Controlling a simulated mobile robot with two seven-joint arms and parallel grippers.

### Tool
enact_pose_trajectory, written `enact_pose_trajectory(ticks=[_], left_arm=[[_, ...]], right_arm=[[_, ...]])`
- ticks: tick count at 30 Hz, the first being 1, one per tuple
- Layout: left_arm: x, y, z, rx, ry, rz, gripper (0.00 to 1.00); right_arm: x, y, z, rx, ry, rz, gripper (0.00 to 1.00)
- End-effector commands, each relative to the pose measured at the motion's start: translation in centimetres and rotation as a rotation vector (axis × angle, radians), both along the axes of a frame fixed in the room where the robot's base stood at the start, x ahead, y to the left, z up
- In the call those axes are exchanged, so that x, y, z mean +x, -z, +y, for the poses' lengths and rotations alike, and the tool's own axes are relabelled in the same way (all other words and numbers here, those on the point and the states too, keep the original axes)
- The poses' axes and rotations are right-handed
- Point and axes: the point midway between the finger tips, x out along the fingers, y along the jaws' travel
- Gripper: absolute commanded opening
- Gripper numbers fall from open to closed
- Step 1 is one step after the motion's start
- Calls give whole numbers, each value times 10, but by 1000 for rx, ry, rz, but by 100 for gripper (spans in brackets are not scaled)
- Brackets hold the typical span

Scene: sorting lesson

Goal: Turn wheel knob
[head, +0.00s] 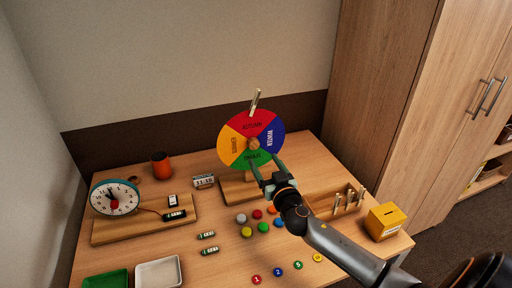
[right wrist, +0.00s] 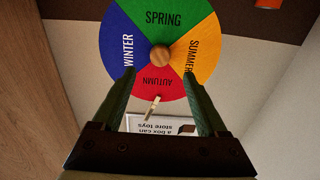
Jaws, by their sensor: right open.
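The season wheel (head: 236,131) stands upright on a wooden base (head: 236,190). It has red autumn at the top, blue winter at the right, green spring at the bottom and orange summer at the left. A round wooden knob (head: 253,143) sits at its centre. A pale pointer (head: 255,101) stands at the upper rim. My right gripper (head: 263,160) is open and empty in front of the wheel's lower part. In the right wrist view the knob (right wrist: 160,56) shows just beyond the tips of the open fingers (right wrist: 159,74), and the wheel appears upside down. The left gripper is out of view.
A clock (head: 115,198) on a board stands at the left, near an orange cup (head: 161,165). Several coloured discs lie in front of the wheel. A peg board (head: 334,203) and yellow box (head: 385,221) are at the right. Green (head: 106,280) and white (head: 158,273) trays are at the front.

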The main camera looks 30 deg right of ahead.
Motion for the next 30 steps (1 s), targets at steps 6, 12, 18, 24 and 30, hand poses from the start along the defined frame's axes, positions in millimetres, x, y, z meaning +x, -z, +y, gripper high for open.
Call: enact_pose_trajectory(ticks=[6, 12, 18, 24, 30], left_arm=[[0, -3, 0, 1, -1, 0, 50], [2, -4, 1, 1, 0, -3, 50], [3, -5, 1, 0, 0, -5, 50], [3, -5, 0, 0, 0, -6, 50], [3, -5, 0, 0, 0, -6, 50]], right_arm=[[38, -2, -9, -1, 1, -2, 76], [62, 0, -15, 0, 0, 0, 76], [73, 0, -18, 1, 1, 1, 76], [74, 0, -18, 1, 0, 1, 76], [74, 0, -18, 1, 0, 1, 66]])
